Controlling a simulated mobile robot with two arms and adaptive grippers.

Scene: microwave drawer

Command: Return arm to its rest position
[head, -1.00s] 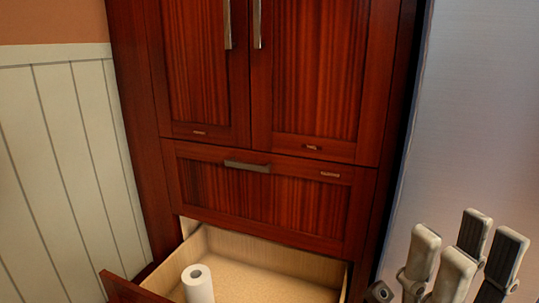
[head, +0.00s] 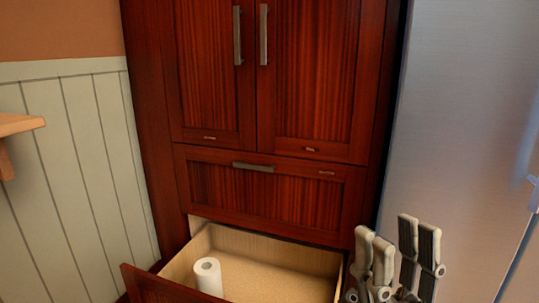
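My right gripper (head: 393,254) is at the lower right of the head view. Its fingers point up and stand apart, with nothing between them. It is in front of the steel panel, beside the right end of the open drawer (head: 308,258). My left gripper is not in the head view. The rest of my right arm is below the picture edge.
A white paper roll (head: 207,277) stands upright in the open drawer. A closed drawer (head: 262,195) and cupboard doors (head: 318,70) are above it. A steel appliance (head: 460,120) fills the right. A wooden shelf edge (head: 18,125) juts out at the left.

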